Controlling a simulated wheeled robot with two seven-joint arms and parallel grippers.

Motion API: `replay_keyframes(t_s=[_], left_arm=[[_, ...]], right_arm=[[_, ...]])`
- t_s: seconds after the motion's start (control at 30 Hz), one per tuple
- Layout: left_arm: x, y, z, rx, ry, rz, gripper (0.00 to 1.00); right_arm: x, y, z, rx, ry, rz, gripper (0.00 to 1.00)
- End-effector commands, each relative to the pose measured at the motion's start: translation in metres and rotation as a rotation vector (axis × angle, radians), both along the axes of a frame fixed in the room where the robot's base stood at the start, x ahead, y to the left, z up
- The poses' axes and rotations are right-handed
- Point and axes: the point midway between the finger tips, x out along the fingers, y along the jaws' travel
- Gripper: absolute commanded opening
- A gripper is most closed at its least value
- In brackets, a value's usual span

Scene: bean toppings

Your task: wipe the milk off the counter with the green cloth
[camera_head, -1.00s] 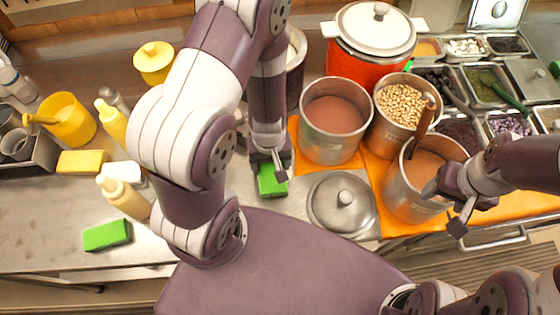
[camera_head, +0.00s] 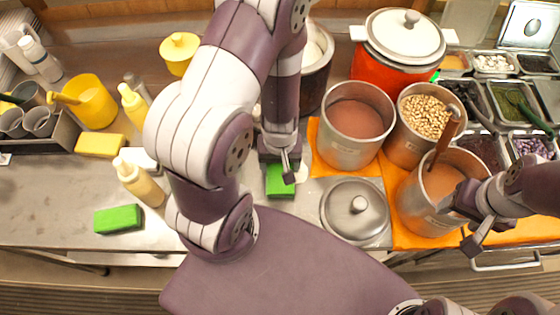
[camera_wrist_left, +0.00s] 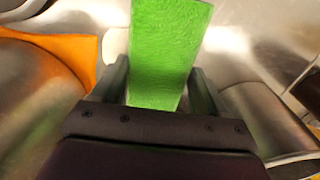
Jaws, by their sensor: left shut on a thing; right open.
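The green cloth (camera_head: 280,182) is a bright green rectangular piece between my left gripper's fingers, low over the steel counter. My left gripper (camera_head: 281,163) is shut on it. In the left wrist view, the cloth (camera_wrist_left: 165,50) extends out beyond the fingers (camera_wrist_left: 160,88). A white patch of milk (camera_head: 304,165) shows on the counter just right of my left gripper; part of it is hidden by the gripper and cloth. I cannot tell whether the cloth touches the counter. My right gripper (camera_head: 472,228) is open and empty beside the right-hand pot of brown liquid.
A silver lid (camera_head: 356,208) lies right of the cloth. Pots of brown liquid (camera_head: 345,150) and beans (camera_head: 425,117) stand on orange mats (camera_head: 405,238). Left are a cream bottle (camera_head: 140,182), a yellow sponge (camera_head: 100,145) and another green block (camera_head: 118,218). Counter between is clear.

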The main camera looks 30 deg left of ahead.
Motion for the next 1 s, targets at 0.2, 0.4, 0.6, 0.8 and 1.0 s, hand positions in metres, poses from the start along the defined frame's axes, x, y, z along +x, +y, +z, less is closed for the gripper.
replay_keyframes(t_s=[0.2, 0.4, 0.6, 0.8, 1.0], left_arm=[[0.0, 0.0, -0.004, 0.0, 0.001, 0.003, 0.49], [0.006, -0.01, -0.002, 0.0, 0.002, -0.002, 0.46], [0.016, -0.027, -0.001, 0.0, 0.002, -0.002, 0.45], [0.024, -0.04, -0.002, 0.0, 0.001, -0.001, 0.45], [0.026, -0.043, -0.004, 0.0, 0.0, -0.001, 0.45]], right_arm=[[-0.002, 0.0, -0.005, 0.0, 0.009, 0.0, 0.62], [-0.005, 0.0, 0.0, 0.0, 0.019, 0.0, 0.62], [-0.004, 0.0, 0.01, 0.0, 0.015, 0.0, 0.62], [-0.003, 0.0, 0.019, 0.0, 0.011, 0.0, 0.62], [-0.002, 0.0, 0.019, 0.0, 0.009, 0.0, 0.62]])
